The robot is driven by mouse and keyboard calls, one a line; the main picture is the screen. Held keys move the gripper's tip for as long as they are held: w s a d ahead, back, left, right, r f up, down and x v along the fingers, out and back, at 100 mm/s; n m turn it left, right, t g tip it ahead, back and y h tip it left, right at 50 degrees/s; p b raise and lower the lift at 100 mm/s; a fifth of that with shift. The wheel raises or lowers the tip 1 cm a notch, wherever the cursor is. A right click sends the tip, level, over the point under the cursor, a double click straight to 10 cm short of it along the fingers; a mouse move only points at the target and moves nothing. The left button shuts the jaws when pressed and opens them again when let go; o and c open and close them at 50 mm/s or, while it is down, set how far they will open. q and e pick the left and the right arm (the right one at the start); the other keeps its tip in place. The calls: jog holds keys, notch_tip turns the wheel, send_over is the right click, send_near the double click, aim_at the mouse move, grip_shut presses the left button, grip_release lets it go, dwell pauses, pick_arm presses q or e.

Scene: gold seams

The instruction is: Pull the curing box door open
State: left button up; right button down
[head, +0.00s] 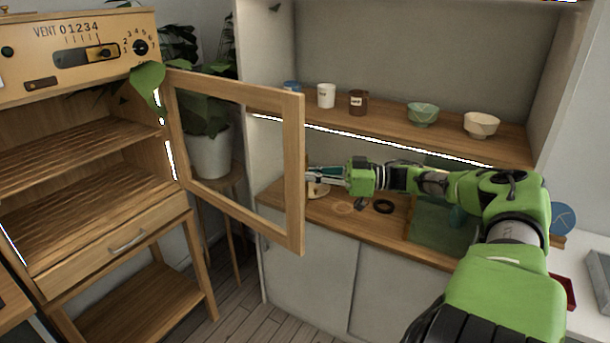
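The curing box (85,110) is a wooden cabinet at the left, with slatted shelves inside. Its door (293,130), a wooden frame around a clear pane, stands swung wide open to the right, so the shelves are exposed. My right gripper (318,176) is just right of the door's free edge, with its fingers pointing left toward it. I cannot tell whether the fingers touch the door or how far apart they are. No door handle can be made out. My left gripper is not in view.
A potted plant (210,150) stands on a stool behind the door. A white shelf unit holds cups and bowls (422,115) on its upper wooden shelf. Its lower counter (275,190) carries a black ring (383,206) and a green mat. Floor (245,290) is clear below the door.

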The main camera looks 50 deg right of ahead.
jog(key=c, duration=2.5)
grip_release()
jog(key=shift+f, duration=0.1)
jog(key=v, duration=1.2)
jog(key=shift+s, duration=0.1)
